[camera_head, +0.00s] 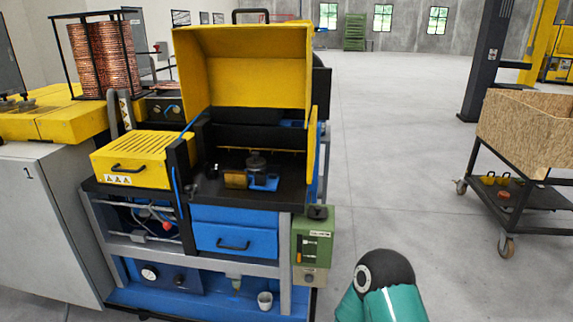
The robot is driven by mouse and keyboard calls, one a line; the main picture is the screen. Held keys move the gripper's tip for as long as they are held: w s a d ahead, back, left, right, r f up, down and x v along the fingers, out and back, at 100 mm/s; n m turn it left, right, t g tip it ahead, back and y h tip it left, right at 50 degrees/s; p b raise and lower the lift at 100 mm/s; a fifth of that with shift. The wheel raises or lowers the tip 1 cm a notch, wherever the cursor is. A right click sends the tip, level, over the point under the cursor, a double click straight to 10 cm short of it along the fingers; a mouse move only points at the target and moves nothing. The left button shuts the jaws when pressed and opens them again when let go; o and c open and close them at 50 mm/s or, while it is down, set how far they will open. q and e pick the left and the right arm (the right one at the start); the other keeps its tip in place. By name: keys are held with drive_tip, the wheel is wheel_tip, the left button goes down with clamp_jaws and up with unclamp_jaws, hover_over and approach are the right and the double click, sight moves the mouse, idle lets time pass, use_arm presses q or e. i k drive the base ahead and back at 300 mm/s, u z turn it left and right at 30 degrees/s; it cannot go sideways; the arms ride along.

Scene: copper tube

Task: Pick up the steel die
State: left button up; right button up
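A small dark grey metal piece (256,161) sits inside the open machine (235,213), beside a small blue part (264,182). It may be the steel die, but it is too small to tell for sure. Neither gripper is in view. Only a teal and black link of one of my arms shows at the bottom, right of the machine.
The machine's yellow hood (245,66) is raised. A green box (313,245) is on its right side. A wooden-sided cart (525,125) stands at the right. Copper coils (103,55) stand at the back left. The grey floor (400,160) between machine and cart is clear.

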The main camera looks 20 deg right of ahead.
sight(255, 164)
drive_tip(key=z, duration=0.15)
drive_tip(key=i, duration=1)
drive_tip(key=u, duration=0.1)
